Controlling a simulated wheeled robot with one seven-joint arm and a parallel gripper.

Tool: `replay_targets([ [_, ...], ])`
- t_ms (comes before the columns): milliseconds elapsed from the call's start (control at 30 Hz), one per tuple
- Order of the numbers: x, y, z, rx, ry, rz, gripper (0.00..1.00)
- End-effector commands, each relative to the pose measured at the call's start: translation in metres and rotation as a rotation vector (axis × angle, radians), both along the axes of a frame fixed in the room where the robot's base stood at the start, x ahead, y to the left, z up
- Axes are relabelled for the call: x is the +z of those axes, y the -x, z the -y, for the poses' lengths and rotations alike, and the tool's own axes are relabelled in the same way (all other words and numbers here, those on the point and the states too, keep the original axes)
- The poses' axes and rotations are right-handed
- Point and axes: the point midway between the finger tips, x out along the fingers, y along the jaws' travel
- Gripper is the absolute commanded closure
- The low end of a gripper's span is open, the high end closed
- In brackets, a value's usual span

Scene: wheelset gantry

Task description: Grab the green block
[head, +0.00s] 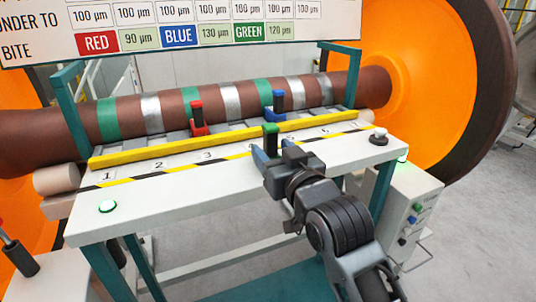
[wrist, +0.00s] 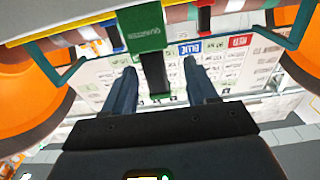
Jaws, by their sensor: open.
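The green block (head: 270,130) stands upright near the yellow bar, its green top above a dark body. My gripper (head: 274,154) is open at the front of the bench, with its fingers to either side of the block's dark lower part. In the wrist view the green block (wrist: 140,30) shows at top centre, its black part running down between the two spread fingers of my gripper (wrist: 159,66). Gaps show on both sides, so the fingers do not appear to touch it. Part of the block's base is hidden by the gripper in the head view.
A red block (head: 198,118) and a blue block (head: 277,104) stand behind the yellow bar (head: 220,140), by the banded brown axle (head: 180,106). A black knob (head: 378,137) sits at the bench's right end. Teal posts flank the bench.

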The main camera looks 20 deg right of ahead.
Motion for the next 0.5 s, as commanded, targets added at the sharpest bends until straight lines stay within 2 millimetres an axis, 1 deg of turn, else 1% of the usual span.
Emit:
replay_targets([
  [33, 0.001, -0.006, 0.0, 0.0, 0.001, 0.001, 0.43],
  [167, 0.002, -0.018, 0.002, 0.0, 0.001, 0.001, 0.43],
  [333, 0.004, -0.042, 0.008, -0.001, 0.002, 0.001, 0.43],
  [400, 0.003, -0.051, 0.007, 0.0, 0.002, 0.001, 0.43],
  [500, 0.002, -0.059, 0.007, 0.0, 0.0, 0.0, 0.43],
])
